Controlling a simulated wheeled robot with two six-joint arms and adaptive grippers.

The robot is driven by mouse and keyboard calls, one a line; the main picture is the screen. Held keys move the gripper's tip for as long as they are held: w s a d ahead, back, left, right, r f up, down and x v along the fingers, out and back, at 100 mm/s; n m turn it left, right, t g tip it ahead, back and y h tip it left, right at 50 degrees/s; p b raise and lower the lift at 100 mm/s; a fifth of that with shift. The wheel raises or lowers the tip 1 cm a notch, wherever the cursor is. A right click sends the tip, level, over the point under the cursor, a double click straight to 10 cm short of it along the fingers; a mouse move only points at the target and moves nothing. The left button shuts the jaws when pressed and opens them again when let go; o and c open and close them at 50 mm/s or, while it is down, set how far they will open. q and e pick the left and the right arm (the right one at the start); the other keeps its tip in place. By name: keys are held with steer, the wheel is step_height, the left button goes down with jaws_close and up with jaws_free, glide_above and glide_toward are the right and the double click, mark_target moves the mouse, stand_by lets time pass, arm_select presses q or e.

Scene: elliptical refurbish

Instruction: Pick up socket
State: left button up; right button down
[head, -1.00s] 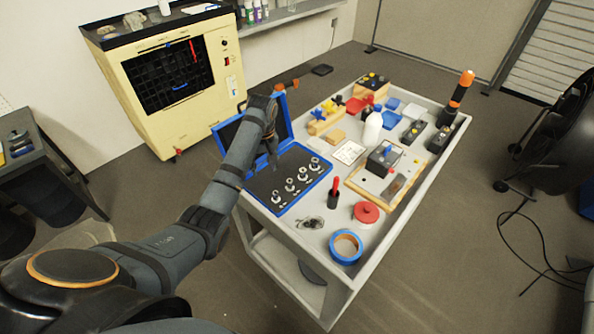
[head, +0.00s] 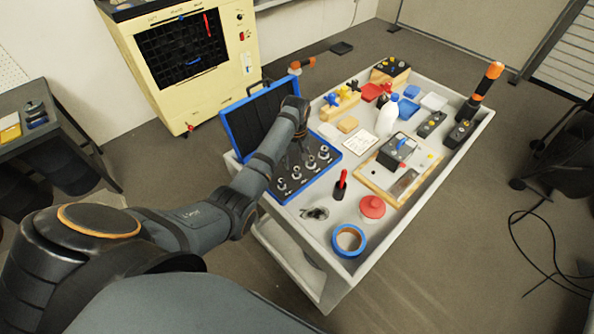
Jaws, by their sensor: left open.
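The silver sockets sit in a row in the dark foam of an open blue case (head: 323,180) at the left end of the cart. Three that show clearly are a socket at the near end (head: 282,184), one beside it (head: 296,173) and one at the right end (head: 324,153). My left gripper (head: 300,151) is over the case, open and pointing down, close to the back of the row. Its fingers are small and dark here, and I cannot tell whether they touch a socket. My left arm hides part of the case. My right gripper is out of view.
On the grey cart (head: 328,268) near the case are a red-handled tool (head: 340,185), a red lid (head: 372,207) and a blue tape roll (head: 348,241). A white bottle (head: 387,116) and a wooden-framed board (head: 375,171) stand farther right. The raised case lid (head: 256,122) is behind my gripper.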

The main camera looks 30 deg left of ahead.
mark_target(297, 169)
arm_select(q)
steer(key=f, duration=0.2)
steer(key=shift+s+d+f, duration=0.25)
steer(key=shift+s+f, duration=0.1)
steer(key=shift+w+f, duration=0.15)
steer(key=shift+f, duration=0.4)
jaws_close()
